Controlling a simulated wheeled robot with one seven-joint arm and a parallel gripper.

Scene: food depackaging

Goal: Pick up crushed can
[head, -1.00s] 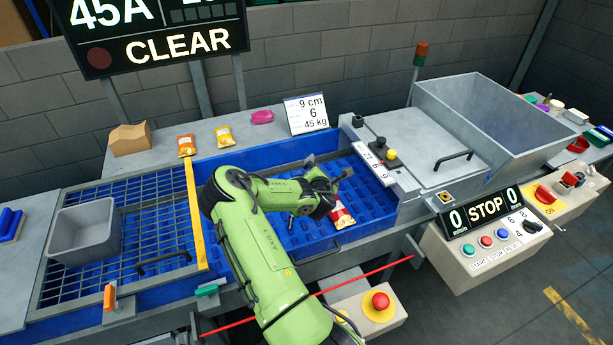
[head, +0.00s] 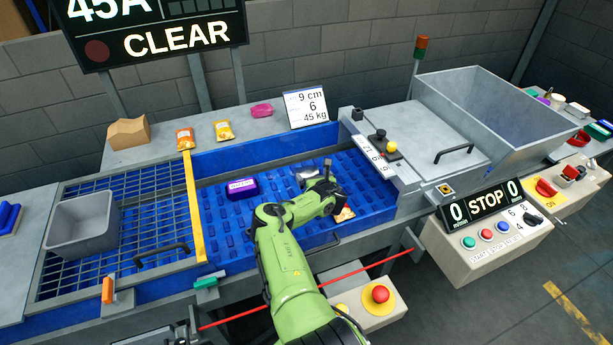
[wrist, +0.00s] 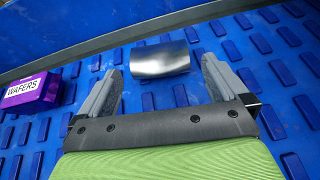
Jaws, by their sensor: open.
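The crushed can is a silver, dented cylinder (head: 306,174) lying on the ribbed blue belt near its back wall. In the wrist view the can (wrist: 160,60) lies just beyond my fingertips, roughly centred between them, and nothing grips it. My gripper (wrist: 160,76) is open and empty, with one grey finger on each side. In the head view my gripper (head: 321,178) is over the belt beside the can, and its wrist hides part of the belt.
A purple wafers box (head: 242,187) lies on the belt left of the can, also in the wrist view (wrist: 35,92). A red and yellow packet (head: 345,215) is partly hidden by my arm. A grey bin (head: 82,226) stands on the left grid. The blue back wall (head: 262,146) borders the belt.

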